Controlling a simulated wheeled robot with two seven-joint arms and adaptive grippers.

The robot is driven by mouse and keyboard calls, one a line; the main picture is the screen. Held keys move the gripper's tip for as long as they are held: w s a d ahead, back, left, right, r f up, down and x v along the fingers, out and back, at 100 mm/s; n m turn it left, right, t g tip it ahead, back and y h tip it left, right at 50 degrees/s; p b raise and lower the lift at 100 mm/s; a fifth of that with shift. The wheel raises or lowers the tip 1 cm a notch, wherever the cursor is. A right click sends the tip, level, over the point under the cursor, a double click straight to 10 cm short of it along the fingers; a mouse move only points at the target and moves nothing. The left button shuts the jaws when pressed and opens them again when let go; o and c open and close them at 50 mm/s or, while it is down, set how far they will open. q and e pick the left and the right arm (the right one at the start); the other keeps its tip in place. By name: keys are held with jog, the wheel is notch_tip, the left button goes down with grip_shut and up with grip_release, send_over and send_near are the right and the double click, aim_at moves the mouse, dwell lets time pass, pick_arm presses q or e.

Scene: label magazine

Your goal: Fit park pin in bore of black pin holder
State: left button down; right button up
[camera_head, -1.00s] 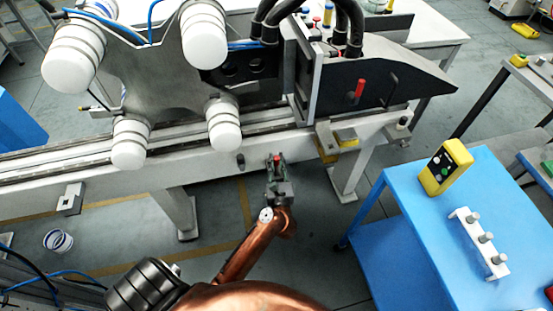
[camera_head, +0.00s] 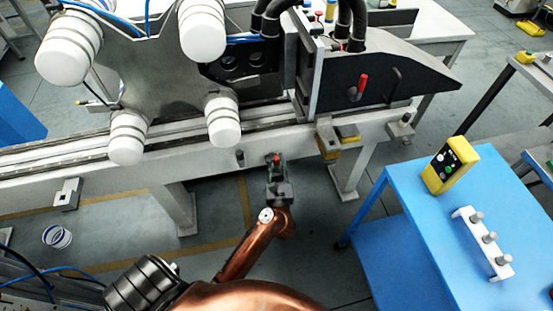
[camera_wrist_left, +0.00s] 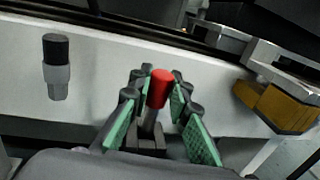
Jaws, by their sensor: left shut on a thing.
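The park pin (camera_wrist_left: 160,88), with a red cap and grey shank, stands between the fingers of my left gripper (camera_wrist_left: 157,105) in the left wrist view. The fingers, with green pads, are shut on it. In the head view the gripper (camera_head: 278,178) is just in front of the long grey beam, with the red cap (camera_head: 276,158) showing. A small fitting with a black top and grey lower part (camera_wrist_left: 56,65) is on the beam's front, left of the pin and apart from it. It may be the black pin holder; no bore shows. My right gripper is not in view.
The grey beam (camera_head: 90,170) runs across in front, carrying a plate with white rollers (camera_head: 222,122). A yellow block (camera_head: 346,133) is on the beam to the right. A blue table (camera_head: 400,225) bears a yellow control box (camera_head: 450,167) and a white pin rack (camera_head: 482,242).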

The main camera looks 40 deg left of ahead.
pick_arm(q)
jog(key=shift+f, duration=0.4)
jog(key=c, duration=1.7)
grip_release()
jog(key=shift+r, duration=0.1)
jog(key=shift+c, duration=0.2)
jog(key=v, duration=0.7)
jog(key=shift+s+d, duration=0.15)
jog(key=shift+d, duration=0.05)
